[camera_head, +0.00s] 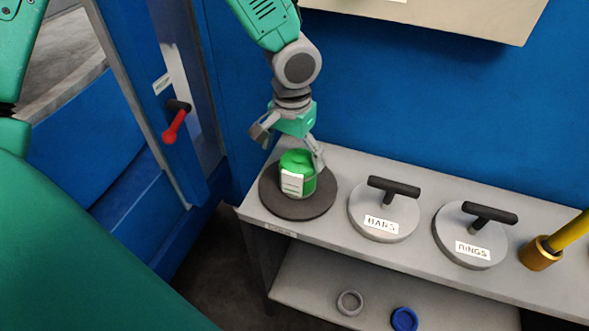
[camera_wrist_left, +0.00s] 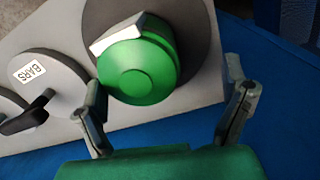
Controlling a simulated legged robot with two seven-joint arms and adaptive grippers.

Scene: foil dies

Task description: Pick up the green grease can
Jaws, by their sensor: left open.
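The green grease can (camera_head: 297,172) with a white label stands upright on a dark round pad (camera_head: 318,203) at the left end of the grey shelf. My left gripper (camera_head: 292,148) is just behind and above the can, fingers apart. In the left wrist view the green can (camera_wrist_left: 138,72) shows its round top, and the open left gripper (camera_wrist_left: 166,105) has one finger on each side below it. I cannot tell if a finger touches the can. My right gripper is not in view.
Two grey discs with black handles, marked BARS (camera_head: 383,212) and RINGS (camera_head: 471,237), sit to the right on the shelf (camera_head: 340,158). A yellow rod in a brass base (camera_head: 541,253) stands farther right. A grey ring (camera_head: 350,302) and a blue ring (camera_head: 405,319) lie below. A red-handled lever (camera_head: 175,125) is at left.

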